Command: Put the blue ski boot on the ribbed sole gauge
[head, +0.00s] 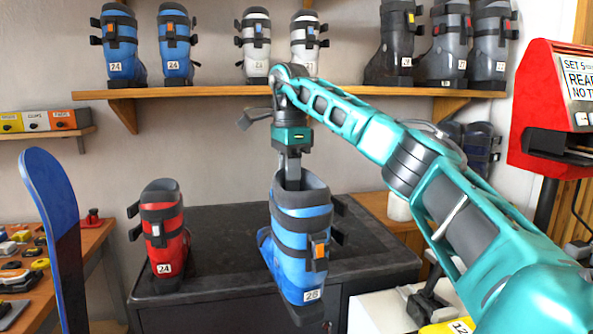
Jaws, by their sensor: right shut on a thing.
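The blue ski boot (300,238), with dark straps, an orange buckle tab and a number label that looks like 28, hangs upright from my right gripper (291,178). The gripper is shut on the boot's upper cuff, its fingertips partly hidden inside the boot. The boot is in front of the dark-topped bench (225,230), its toe low near the bench's front edge; I cannot tell its exact height. I cannot make out a ribbed sole gauge for sure. My left gripper is not in view.
A red boot (163,235) labelled 24 stands on the bench's left. Other boots, including a blue one (121,48), stand on the wall shelf (220,92). A blue ski (52,200) rises at left. A red machine (545,110) stands at right, and a white surface (375,312) below.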

